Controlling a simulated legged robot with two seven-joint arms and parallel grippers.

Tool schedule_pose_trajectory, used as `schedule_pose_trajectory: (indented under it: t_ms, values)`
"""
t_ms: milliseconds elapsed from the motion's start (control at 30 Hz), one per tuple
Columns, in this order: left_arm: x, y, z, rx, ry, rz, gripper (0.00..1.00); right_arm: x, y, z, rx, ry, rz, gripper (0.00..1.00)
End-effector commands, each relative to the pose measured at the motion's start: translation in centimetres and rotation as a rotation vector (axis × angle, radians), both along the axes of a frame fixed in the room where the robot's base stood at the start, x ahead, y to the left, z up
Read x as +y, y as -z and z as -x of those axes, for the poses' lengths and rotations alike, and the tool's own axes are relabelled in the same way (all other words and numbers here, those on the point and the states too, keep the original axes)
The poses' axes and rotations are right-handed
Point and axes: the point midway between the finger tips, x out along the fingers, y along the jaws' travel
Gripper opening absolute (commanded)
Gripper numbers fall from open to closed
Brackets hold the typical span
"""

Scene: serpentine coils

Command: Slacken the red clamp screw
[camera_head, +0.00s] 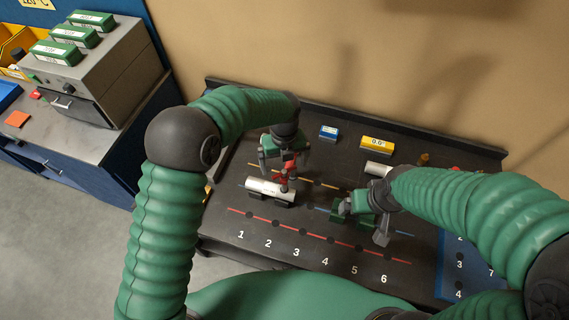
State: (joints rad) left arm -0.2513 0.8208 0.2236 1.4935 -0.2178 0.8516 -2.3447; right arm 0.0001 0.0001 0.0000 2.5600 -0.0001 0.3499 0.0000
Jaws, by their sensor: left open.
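The red clamp screw (290,169) stands upright by a white cylinder (262,188), which lies on dark supports on the dark bench board. My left gripper (281,166) points down from above, open, with its fingers around or right beside the screw's upper part. I cannot tell whether they touch it. My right gripper (362,222) is low over the board to the right, away from the screw. Its fingers and what may lie between them are hard to make out.
The board (320,262) has numbered positions along a red line. A raised edge runs along the back. A grey case (100,75) stands on the left cabinet.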

Motion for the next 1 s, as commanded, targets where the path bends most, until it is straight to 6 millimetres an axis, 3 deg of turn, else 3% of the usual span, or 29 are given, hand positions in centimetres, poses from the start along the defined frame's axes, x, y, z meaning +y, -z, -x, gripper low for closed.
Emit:
schedule_pose_trajectory:
  t_ms: [200, 467, 900, 1000]
  values:
    - [-0.1, 2.6, 0.0, 0.000, 0.000, 0.000, 1.00, 0.0, -0.9, 0.0, 0.000, 0.000, 0.000, 0.89]
    - [-0.2, 2.9, 0.0, -0.001, 0.000, 0.001, 1.00, 0.0, -0.8, 0.0, 0.000, 0.000, 0.000, 0.89]
    - [-0.2, 2.9, 0.0, -0.002, 0.000, 0.001, 0.44, 0.0, -0.9, 0.0, 0.000, 0.000, 0.000, 0.89]
    - [-0.2, 2.9, -0.1, -0.002, -0.002, 0.001, 0.44, 0.0, -0.8, 0.0, 0.000, 0.000, 0.000, 0.89]
